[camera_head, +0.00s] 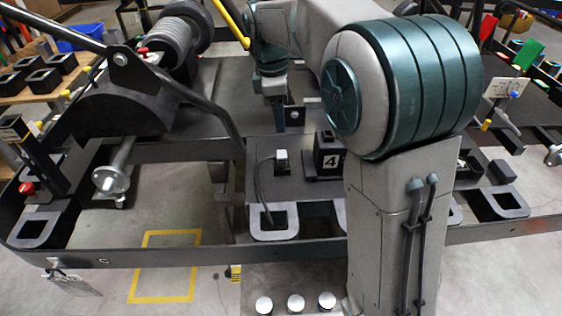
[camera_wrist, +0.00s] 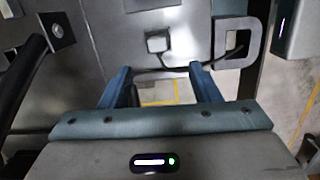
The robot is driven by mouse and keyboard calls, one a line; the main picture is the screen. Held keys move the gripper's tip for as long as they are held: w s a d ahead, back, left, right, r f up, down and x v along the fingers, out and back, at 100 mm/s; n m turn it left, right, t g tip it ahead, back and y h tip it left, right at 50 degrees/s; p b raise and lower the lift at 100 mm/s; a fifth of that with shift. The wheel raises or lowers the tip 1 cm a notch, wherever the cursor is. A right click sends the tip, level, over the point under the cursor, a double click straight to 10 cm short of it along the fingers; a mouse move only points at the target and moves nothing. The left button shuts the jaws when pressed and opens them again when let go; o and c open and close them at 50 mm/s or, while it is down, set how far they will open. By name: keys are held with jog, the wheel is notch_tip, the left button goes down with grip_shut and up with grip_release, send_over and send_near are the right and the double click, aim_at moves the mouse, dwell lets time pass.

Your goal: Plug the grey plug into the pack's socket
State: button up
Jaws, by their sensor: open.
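The grey plug (camera_head: 282,160) stands on the grey deck plate, with a black cable running from it towards the front edge. It also shows in the wrist view (camera_wrist: 157,42), ahead of my fingers. The black pack (camera_head: 328,160), marked 4, stands just right of the plug, partly hidden by my arm. I cannot make out its socket. My gripper (camera_head: 278,126) is above and behind the plug in the head view. In the wrist view its two blue fingers (camera_wrist: 162,84) are spread apart, with nothing between them and the plug beyond the tips.
A bracket with a square opening (camera_head: 275,236) sits at the deck's front edge by the cable. A large coil spring (camera_head: 170,40) and a black bar (camera_head: 200,100) stand left. Three white-topped knobs (camera_head: 296,302) are below. A yellow floor outline (camera_head: 165,265) shows lower left.

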send_over(282, 154)
jog(key=shift+n, duration=0.3)
notch_tip(282, 154, down, 9)
jog(key=shift+w+a+r+b, duration=0.1)
jog(key=shift+a+b, duration=0.05)
jog(key=shift+b, duration=0.15)
jog(key=shift+f, duration=2.65)
jog(key=c, duration=1.1)
